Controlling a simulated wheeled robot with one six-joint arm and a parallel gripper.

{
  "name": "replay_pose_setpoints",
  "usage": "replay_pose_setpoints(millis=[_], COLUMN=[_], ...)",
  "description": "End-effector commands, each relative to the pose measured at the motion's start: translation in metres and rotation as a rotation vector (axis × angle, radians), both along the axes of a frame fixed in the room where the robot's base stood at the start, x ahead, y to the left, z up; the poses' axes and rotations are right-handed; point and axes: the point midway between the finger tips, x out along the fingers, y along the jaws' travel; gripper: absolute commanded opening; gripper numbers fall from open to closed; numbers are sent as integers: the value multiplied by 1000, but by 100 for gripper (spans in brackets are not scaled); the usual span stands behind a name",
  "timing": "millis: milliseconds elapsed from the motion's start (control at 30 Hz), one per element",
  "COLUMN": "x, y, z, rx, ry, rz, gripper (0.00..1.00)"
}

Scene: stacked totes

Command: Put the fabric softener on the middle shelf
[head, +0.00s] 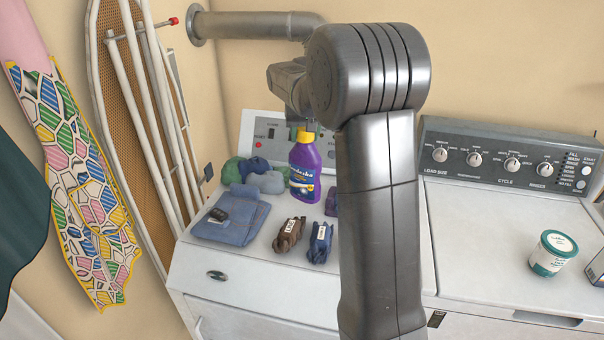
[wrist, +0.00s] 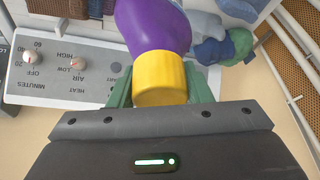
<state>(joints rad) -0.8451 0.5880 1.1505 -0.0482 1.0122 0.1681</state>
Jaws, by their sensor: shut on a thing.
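The fabric softener looks to be the purple bottle (head: 304,168) with a yellow cap, upright over the white machine's top in the head view. In the wrist view the bottle (wrist: 152,25) points away from me, with its yellow cap (wrist: 160,78) closest. My gripper (wrist: 160,88) is shut on the cap, with a green finger on each side. In the head view my arm hides most of the gripper. I cannot tell whether the bottle's base touches the machine top. No shelf shows in either view.
The left machine's top (head: 255,272) holds folded jeans (head: 232,220), rolled socks (head: 265,182) and two tagged bundles (head: 289,235). Its control panel (head: 262,135) stands behind. A washer (head: 480,220) at right carries a tub (head: 552,253). An ironing board (head: 125,110) leans at left.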

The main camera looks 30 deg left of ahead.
Motion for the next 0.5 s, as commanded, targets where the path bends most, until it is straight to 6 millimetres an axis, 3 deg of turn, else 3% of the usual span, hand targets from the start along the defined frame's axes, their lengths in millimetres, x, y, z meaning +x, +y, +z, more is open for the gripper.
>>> replay_pose_setpoints(millis=[500], x=[1], y=[0], z=[-56], rx=[1], ry=[-3], rz=[0], gripper=[0])
